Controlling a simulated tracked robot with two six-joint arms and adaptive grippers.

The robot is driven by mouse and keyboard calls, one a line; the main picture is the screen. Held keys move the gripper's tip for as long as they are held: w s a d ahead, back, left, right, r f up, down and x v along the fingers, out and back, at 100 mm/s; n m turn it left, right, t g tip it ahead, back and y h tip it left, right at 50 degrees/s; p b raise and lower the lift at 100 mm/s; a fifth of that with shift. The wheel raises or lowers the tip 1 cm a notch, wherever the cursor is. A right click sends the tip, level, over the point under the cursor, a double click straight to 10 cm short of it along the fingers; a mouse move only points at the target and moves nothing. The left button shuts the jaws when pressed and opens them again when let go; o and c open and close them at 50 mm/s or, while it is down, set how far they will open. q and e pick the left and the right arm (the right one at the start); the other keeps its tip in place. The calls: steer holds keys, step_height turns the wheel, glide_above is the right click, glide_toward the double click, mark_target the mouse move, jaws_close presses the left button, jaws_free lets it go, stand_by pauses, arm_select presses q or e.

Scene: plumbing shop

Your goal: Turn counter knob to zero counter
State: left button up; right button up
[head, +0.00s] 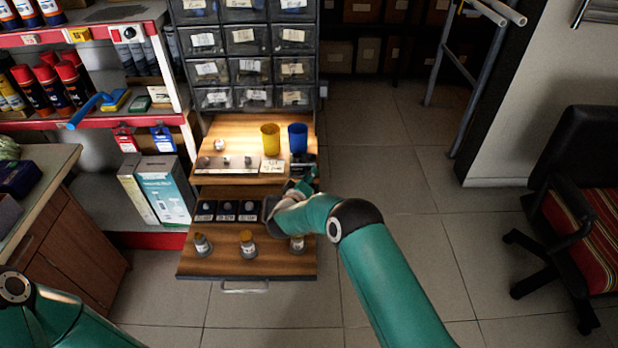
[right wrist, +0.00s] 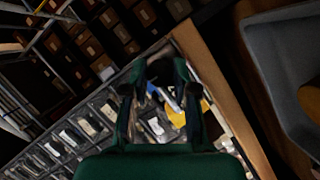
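A dark box-like item (head: 304,159), possibly the counter, sits at the right end of the upper wooden shelf, below the blue cup. It is partly hidden by my right gripper, and I cannot make out a knob or digits on it. My right gripper (head: 304,184) is at the right side of the shelf, just in front of this item.
A yellow cup (head: 270,139) and a blue cup (head: 298,138) stand on the upper shelf (head: 235,178). A drawer cabinet (head: 245,55) rises behind.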

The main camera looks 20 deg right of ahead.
steer(key=shift+a, duration=0.1)
jaws_close()
